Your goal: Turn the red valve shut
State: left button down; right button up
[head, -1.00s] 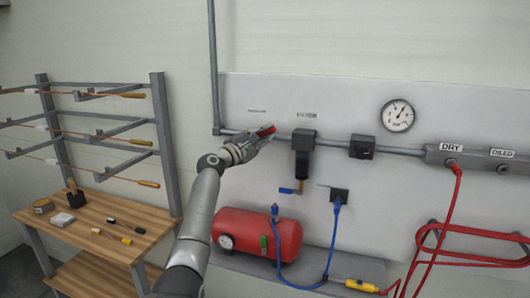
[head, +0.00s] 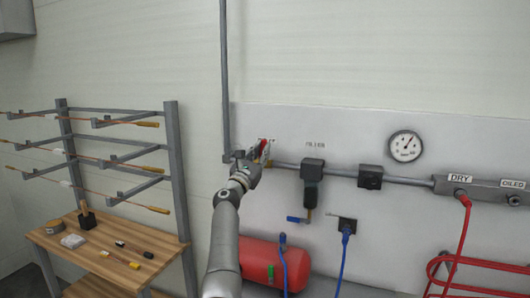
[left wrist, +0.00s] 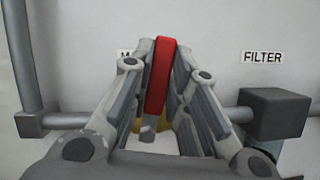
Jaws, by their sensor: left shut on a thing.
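The red valve handle (head: 264,147) is on the grey pipe at the left end of the wall panel. In the left wrist view the red handle (left wrist: 160,75) stands upright, across the pipe, between my two fingers. My left gripper (head: 261,152) is shut on the handle, and its fingers (left wrist: 159,62) hide the handle's sides and most of the valve body. A little yellow shows low between the fingers. My right gripper is in neither view.
A filter (head: 312,170) hangs on the pipe right of the valve. A round gauge (head: 405,146) is farther right. A red tank (head: 258,262) stands below. A wooden bench (head: 105,262) with a rack is at the left.

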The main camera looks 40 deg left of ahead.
pick_arm(q)
jog(key=shift+s+a+n+y+p, duration=0.1)
jog(key=shift+a+n+y+p, duration=0.25)
jog(key=shift+n, duration=0.5)
jog(key=shift+a+n+y+p, duration=0.15)
jog(key=shift+n+y, duration=0.4)
jog(key=shift+n, duration=0.3)
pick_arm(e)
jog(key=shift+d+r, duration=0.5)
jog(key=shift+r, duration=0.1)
pick_arm(q)
jog(key=c, duration=1.4)
grip_release()
jog(key=shift+a, duration=0.1)
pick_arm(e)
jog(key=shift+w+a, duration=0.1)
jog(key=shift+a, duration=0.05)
pick_arm(q)
jog(key=shift+s, duration=0.1)
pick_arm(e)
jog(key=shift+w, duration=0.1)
pick_arm(q)
jog(key=v, duration=1.2)
jog(key=shift+r, duration=0.2)
